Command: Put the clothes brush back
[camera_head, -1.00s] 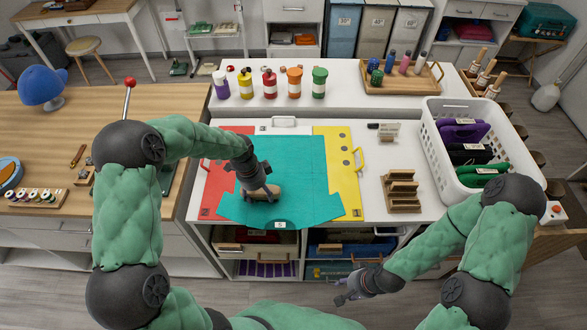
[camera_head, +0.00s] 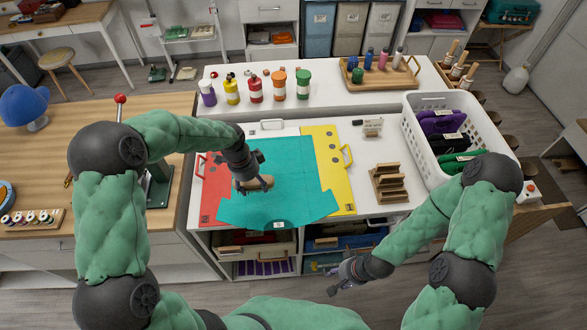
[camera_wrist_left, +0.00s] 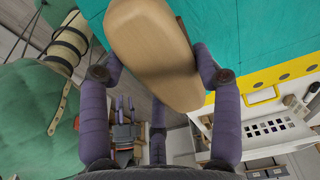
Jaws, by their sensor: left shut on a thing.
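The clothes brush (camera_head: 247,185) is a tan, rounded wooden piece. My left gripper (camera_head: 255,180) is shut on it, over the teal garment (camera_head: 290,185) spread on the white counter. In the left wrist view the brush (camera_wrist_left: 155,50) sits between the two purple fingers of the left gripper (camera_wrist_left: 157,75), its smooth wooden face showing. I cannot tell whether the brush touches the cloth. My right gripper (camera_head: 342,278) hangs in front of the counter, apart from everything, and looks open and empty.
Red and yellow (camera_head: 328,165) panels lie under the garment. A wooden rack (camera_head: 388,184) stands to its right, then a white basket (camera_head: 412,135). Colored bottles (camera_head: 255,90) and a wooden tray (camera_head: 372,84) are behind. Cubbies (camera_head: 300,245) open below the counter.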

